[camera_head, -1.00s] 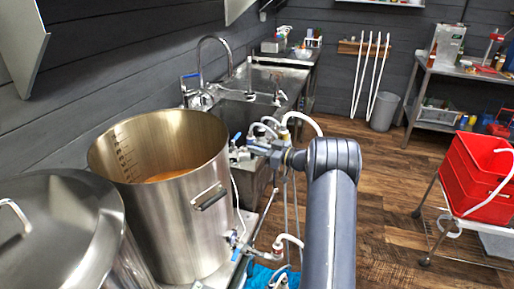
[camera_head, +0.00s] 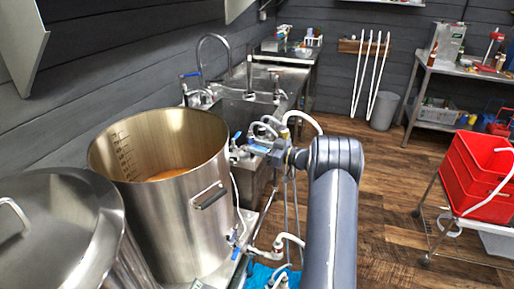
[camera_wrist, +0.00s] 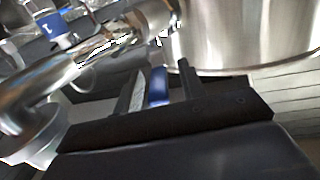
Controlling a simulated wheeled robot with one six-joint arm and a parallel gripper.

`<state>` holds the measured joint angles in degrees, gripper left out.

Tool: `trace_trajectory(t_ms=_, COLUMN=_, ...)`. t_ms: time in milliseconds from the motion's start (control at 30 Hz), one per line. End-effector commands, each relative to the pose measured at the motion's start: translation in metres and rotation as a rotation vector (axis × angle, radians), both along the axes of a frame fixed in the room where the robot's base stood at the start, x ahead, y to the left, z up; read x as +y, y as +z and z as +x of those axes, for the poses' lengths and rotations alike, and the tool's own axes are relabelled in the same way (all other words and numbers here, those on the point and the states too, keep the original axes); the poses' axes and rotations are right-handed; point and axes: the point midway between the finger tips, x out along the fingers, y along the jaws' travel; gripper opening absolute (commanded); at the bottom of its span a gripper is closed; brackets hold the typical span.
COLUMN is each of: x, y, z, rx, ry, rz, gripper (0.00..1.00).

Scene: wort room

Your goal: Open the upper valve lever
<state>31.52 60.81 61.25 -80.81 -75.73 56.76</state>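My gripper (camera_wrist: 160,85) shows in the wrist view with its two dark fingers apart. A blue lever handle (camera_wrist: 158,87) lies between the fingers, with gaps visible beside it; I cannot see contact. In the head view my gripper is small, at the end of my grey arm, beside a cluster of valves and hoses behind the pot. A blue lever (camera_head: 237,137) shows there, just left of my gripper; I cannot tell surely whether it is the upper valve's. Another blue lever (camera_head: 236,254) is on the valve low on the pot's side.
A large open steel pot (camera_head: 185,225) with amber liquid stands left of my arm, with a lidded vessel (camera_head: 55,235) in front. White hoses (camera_head: 290,240) run close beside my arm. Red crates (camera_head: 480,180) sit on a cart at right. Wooden floor (camera_head: 390,215) is clear between.

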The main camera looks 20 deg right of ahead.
Motion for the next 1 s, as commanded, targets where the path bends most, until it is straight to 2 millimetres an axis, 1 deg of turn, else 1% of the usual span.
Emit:
trace_trajectory(t_ms=300, x=-0.042, y=-0.002, z=-0.045, rx=-0.001, ry=-0.006, rz=0.001, gripper=0.38)
trace_trajectory(t_ms=400, x=-0.053, y=-0.002, z=-0.059, rx=0.0, ry=-0.004, rz=0.0, gripper=0.38)
trace_trajectory(t_ms=500, x=-0.061, y=-0.001, z=-0.068, rx=-0.001, ry=-0.003, rz=0.0, gripper=0.38)
trace_trajectory(t_ms=667, x=-0.067, y=0.0, z=-0.075, rx=0.0, ry=-0.002, rz=0.0, gripper=0.38)
trace_trajectory(t_ms=900, x=-0.067, y=0.0, z=-0.076, rx=0.0, ry=-0.001, rz=0.0, gripper=0.38)
trace_trajectory(t_ms=1000, x=-0.067, y=0.0, z=-0.076, rx=-0.005, ry=-0.003, rz=-0.006, gripper=0.31)
